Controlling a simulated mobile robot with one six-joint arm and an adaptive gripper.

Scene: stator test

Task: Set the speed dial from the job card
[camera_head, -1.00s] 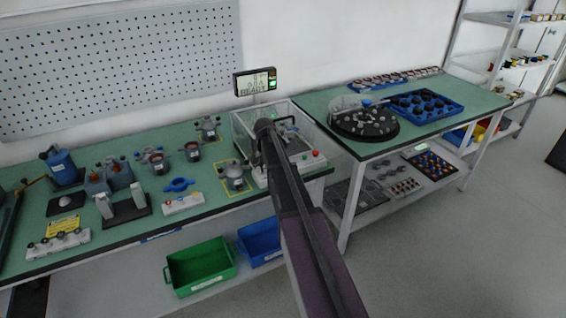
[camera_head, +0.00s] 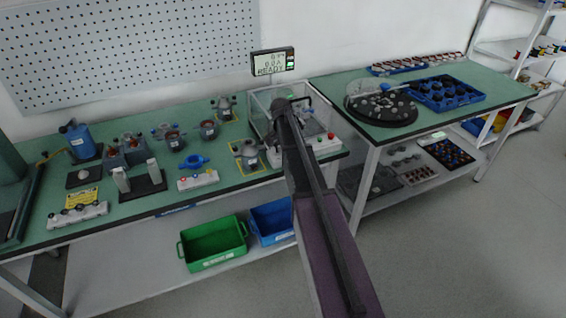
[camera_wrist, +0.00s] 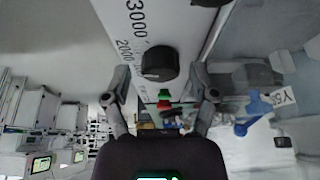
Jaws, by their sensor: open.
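The speed dial is a round black knob (camera_wrist: 160,63) on a pale panel (camera_wrist: 190,25) in the wrist view, with printed marks reading 2000 and 3000 beside it. My gripper (camera_wrist: 161,77) is open, with one finger on each side of the knob in the picture. I cannot tell whether either finger touches it. In the head view my arm hides the dial and the gripper's fingers at the clear-walled test station (camera_head: 262,118). A display (camera_head: 272,63) above the station reads READY. A yellow card (camera_head: 82,197) lies on the left bench; its print is too small to read.
Red and green buttons (camera_wrist: 164,98) show beyond the knob in the wrist view. Motor parts and a button strip (camera_head: 198,180) stand on the green bench left of the station. A second table (camera_head: 420,122) stands to the right. The floor in front is clear.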

